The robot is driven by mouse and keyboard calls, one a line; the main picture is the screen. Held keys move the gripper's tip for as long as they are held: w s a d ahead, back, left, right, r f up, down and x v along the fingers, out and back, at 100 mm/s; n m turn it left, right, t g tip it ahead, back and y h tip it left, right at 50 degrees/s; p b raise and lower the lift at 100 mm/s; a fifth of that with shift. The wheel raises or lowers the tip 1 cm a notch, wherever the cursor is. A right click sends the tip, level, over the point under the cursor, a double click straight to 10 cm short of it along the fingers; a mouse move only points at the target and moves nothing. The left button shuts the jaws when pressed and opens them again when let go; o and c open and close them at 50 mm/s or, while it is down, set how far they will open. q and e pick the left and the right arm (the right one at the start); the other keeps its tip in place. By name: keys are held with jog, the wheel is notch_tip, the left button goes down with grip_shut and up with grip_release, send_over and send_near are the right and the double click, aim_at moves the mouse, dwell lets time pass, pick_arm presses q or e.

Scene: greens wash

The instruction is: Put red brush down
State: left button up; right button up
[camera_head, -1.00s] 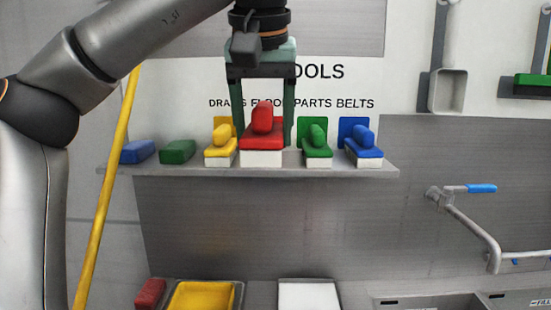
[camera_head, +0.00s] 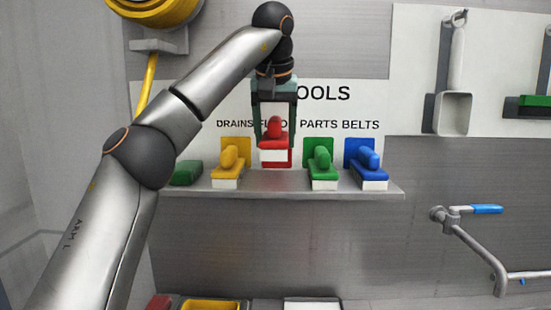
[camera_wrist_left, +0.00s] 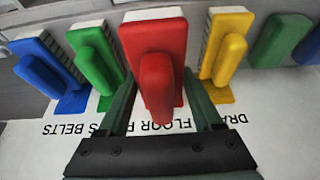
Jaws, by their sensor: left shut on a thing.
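The red brush (camera_head: 275,127), with a red handle and white bristles, is between the fingers of my left gripper (camera_head: 275,138), which is shut on it. It is in the gap between the yellow brush (camera_head: 229,161) and the green brush (camera_head: 320,161). Its bristles look a little above the shelf (camera_head: 270,183), in front of a red patch (camera_head: 276,165). In the left wrist view the red brush (camera_wrist_left: 152,50) lies between the two dark fingers of the left gripper (camera_wrist_left: 160,85). My right gripper is in neither view.
A blue brush (camera_head: 367,164) stands right of the green one. A green block (camera_head: 186,173) sits at the shelf's left. A tool board with lettering (camera_head: 330,92) is behind. Below are a yellow tray (camera_head: 210,304) and a tap (camera_head: 470,250) at right.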

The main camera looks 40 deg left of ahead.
aim_at(270, 118)
pick_arm(q)
jog(key=w+a+p, duration=0.1)
jog(key=w+a, duration=0.1)
jog(key=shift+w+a+f+p, duration=0.2)
jog(key=shift+w+f+p, duration=0.1)
jog(key=shift+w+p, duration=0.1)
jog(key=shift+f, duration=1.4)
jog(key=shift+w+f, duration=0.1)
jog(key=shift+f, duration=1.55)
jog(key=shift+f, duration=0.1)
jog(key=o, duration=1.5)
jog(key=v, duration=1.2)
jog(key=shift+s+a, duration=0.3)
